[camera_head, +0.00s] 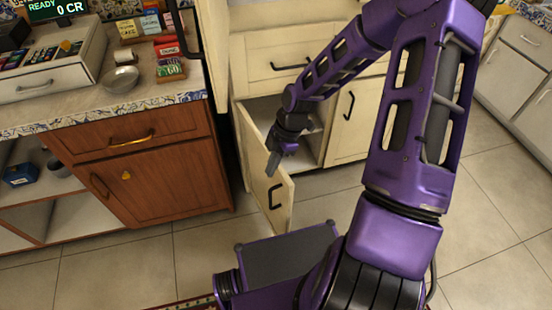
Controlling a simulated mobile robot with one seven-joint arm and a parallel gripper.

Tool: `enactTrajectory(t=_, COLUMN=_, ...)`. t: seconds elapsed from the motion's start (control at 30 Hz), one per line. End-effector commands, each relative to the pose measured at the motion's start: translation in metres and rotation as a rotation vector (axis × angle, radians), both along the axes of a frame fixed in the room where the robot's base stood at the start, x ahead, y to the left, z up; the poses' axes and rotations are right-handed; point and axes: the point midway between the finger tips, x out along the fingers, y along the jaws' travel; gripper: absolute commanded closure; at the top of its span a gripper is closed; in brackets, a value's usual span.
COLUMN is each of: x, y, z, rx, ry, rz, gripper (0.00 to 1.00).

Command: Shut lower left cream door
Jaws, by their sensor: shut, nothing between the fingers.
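The lower left cream door (260,174) stands ajar, swung out from the cream cabinet, with a dark handle (275,196) on its face. The cabinet opening (262,110) behind it is partly visible; my arm hides some of it. My gripper (272,168) is shut and empty. Its tips point down close to the door's upper edge, on the side of the opening. I cannot tell whether they touch the door.
A closed cream door (345,112) and a drawer (277,66) adjoin the opening. A brown wooden cabinet (152,170) stands close on the left. Tiled floor (130,268) is free in front; more cream cabinets (515,60) stand at right.

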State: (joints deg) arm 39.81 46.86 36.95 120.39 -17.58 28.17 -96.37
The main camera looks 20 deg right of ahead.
Motion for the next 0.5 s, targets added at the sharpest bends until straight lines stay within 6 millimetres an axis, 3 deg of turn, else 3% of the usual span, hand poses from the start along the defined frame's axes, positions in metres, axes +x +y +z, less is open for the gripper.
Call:
enactTrajectory(t=0.03, x=-0.002, y=0.005, z=-0.015, rx=0.0, ry=0.004, rz=0.004, gripper=1.0)
enactTrajectory(t=0.17, x=-0.003, y=0.013, z=-0.04, rx=-0.001, ry=0.002, rz=0.002, gripper=1.0)
enactTrajectory(t=0.3, x=0.002, y=-0.01, z=-0.037, rx=-0.002, ry=-0.001, rz=-0.007, gripper=1.0)
enactTrajectory(t=0.5, x=0.005, y=-0.025, z=-0.037, rx=-0.001, ry=0.001, rz=-0.004, gripper=1.0)
